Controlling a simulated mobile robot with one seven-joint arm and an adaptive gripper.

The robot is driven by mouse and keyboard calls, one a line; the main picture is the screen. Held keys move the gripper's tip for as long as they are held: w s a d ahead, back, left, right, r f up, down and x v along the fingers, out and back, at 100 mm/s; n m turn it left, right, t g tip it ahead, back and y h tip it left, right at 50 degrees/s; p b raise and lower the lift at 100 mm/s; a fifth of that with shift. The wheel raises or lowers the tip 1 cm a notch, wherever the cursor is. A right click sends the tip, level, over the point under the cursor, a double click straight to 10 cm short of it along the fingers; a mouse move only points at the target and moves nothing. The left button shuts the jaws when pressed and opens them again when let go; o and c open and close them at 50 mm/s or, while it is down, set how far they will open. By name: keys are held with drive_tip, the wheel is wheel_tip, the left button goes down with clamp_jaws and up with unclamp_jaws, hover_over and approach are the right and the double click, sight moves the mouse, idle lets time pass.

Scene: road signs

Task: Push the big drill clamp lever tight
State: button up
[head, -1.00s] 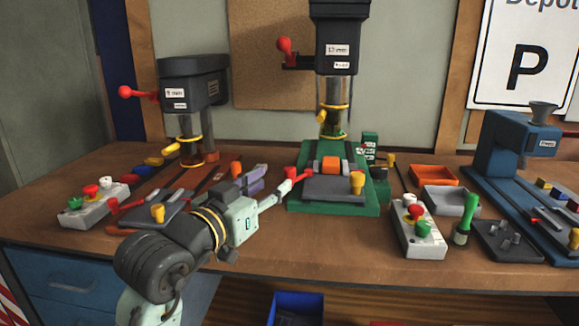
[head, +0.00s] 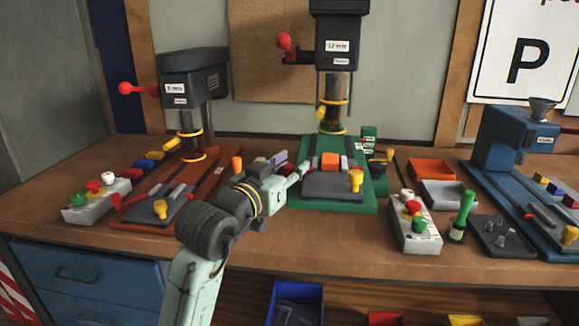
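The big drill (head: 338,50) is the green press labelled with a mm size, standing at the centre back of the bench. Its green base (head: 360,205) carries a grey vise (head: 335,187) with an orange block (head: 330,160) between the jaws and a yellow knob (head: 356,178) at the front right. My gripper (head: 304,168) reaches to the left side of this vise, close to the jaws. The red clamp lever there is mostly or wholly hidden by my gripper, and I cannot tell whether they touch. The fingers are too small to tell open from shut.
A smaller drill (head: 194,80) with its own vise (head: 160,207) stands to the left. A blue machine (head: 505,145) is at far right.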

clamp_jaws()
idle(0.6)
